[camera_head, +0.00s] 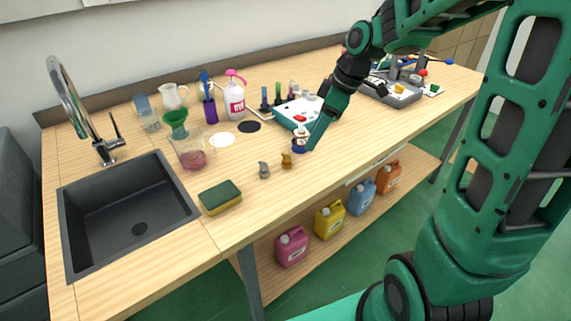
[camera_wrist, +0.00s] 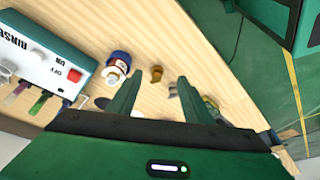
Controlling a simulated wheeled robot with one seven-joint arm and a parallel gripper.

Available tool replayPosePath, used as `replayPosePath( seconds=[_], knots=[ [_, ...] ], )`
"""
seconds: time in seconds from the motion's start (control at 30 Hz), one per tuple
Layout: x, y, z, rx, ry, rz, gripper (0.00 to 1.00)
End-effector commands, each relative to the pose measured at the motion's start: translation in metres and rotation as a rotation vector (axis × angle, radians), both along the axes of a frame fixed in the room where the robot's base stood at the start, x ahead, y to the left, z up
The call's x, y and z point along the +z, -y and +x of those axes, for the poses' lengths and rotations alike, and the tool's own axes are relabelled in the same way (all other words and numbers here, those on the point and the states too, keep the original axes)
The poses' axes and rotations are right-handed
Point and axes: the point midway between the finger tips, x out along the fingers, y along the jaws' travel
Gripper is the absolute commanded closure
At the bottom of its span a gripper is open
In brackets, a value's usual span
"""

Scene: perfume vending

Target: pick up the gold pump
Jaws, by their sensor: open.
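The gold pump (camera_head: 286,160) stands on the wooden counter (camera_head: 330,160), just left of my gripper and right of a similar grey pump (camera_head: 264,171). In the wrist view the gold pump (camera_wrist: 156,73) appears small, in the gap between my fingertips and beyond them. The grey pump (camera_wrist: 173,91) shows close to the right finger. My gripper (camera_wrist: 160,78) is open and empty, reaching down above the counter. In the head view my gripper (camera_head: 316,138) is seen from the side, and its two fingers cannot be told apart.
A blue-and-white bottle (camera_head: 300,142) with a red part stands close beside my gripper; it also shows in the wrist view (camera_wrist: 117,66). The white rinse box (camera_wrist: 42,52) is behind it. A sponge (camera_head: 220,197) and a sink (camera_head: 125,215) lie left. The front counter edge is near.

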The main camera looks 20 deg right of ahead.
Motion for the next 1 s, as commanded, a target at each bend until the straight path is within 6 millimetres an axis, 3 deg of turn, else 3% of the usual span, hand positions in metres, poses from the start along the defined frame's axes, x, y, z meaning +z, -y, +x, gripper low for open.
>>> replayPosePath(
  seconds=[0.2,0.4,0.73,1.0],
  knots=[
    [-0.012,-0.017,0.018,0.102,0.036,0.021,0.55],
    [-0.039,-0.026,0.023,0.101,0.035,0.021,0.55],
    [-0.062,-0.034,0.029,0.097,0.036,0.019,0.55],
    [-0.094,-0.047,0.038,0.097,0.035,0.019,0.55]
  ],
)
